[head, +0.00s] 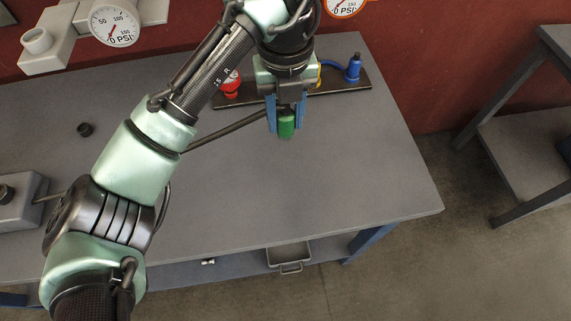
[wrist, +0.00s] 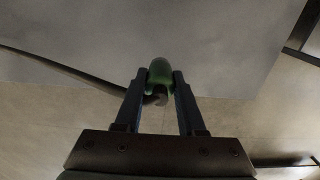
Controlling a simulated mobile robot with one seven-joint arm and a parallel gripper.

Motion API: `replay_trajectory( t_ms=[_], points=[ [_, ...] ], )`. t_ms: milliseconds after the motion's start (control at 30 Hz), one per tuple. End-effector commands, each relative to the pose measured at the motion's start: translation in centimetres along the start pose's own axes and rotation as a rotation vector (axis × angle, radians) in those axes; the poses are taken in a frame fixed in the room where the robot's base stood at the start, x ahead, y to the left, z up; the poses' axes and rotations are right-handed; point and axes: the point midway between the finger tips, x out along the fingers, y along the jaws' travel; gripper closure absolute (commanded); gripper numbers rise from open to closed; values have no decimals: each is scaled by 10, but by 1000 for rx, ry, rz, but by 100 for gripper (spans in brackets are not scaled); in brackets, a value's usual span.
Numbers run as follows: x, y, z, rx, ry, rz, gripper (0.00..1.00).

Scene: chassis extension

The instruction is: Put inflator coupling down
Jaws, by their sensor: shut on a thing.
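The green inflator coupling (head: 286,126) is held between the blue fingers of my gripper (head: 286,118), over the back middle of the grey table (head: 330,195). A dark hose runs from near it to the left. In the wrist view the coupling (wrist: 160,74) sits between the two fingertips of my gripper (wrist: 162,82), with the hose (wrist: 90,80) leading off left. I cannot tell how high it is above the table.
A dark rack (head: 335,88) at the back holds a red fitting (head: 230,85) and a blue fitting (head: 353,68). A small black ring (head: 85,130) lies on the left. A grey box (head: 18,205) stands at the left edge. The table's front right is clear.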

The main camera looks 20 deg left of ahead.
Motion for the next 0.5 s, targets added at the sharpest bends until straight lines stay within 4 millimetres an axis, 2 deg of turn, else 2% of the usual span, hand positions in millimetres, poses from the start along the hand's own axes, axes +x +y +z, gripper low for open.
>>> replay_trajectory(
  t_ms=[33,200,400,500],
  points=[
    [20,-1,-2,-1,8,-4,100],
    [67,-2,-2,-1,7,-5,100],
    [98,0,-1,-3,2,1,100],
    [105,0,0,-4,0,0,100]
  ],
)
